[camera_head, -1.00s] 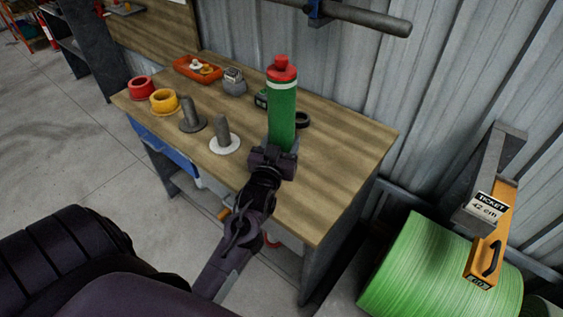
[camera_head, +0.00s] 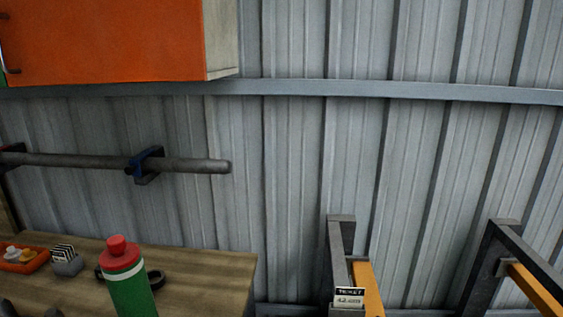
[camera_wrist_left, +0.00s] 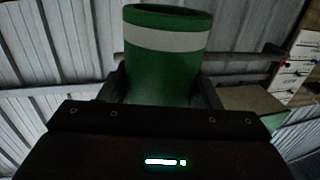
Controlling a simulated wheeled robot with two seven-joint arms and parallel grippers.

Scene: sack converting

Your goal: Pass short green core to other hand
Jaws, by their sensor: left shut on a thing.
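The tube's open rim shows there. My left gripper is out of frame in the head view. My right gripper is in neither view.
A wooden bench (camera_head: 207,272) is at lower left, with an orange tray (camera_head: 22,262) and a grey card holder (camera_head: 67,263). A grey bar (camera_head: 190,165) sticks out above it. An orange cabinet (camera_head: 100,42) hangs at upper left. Grey stands (camera_head: 340,240) are at right.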

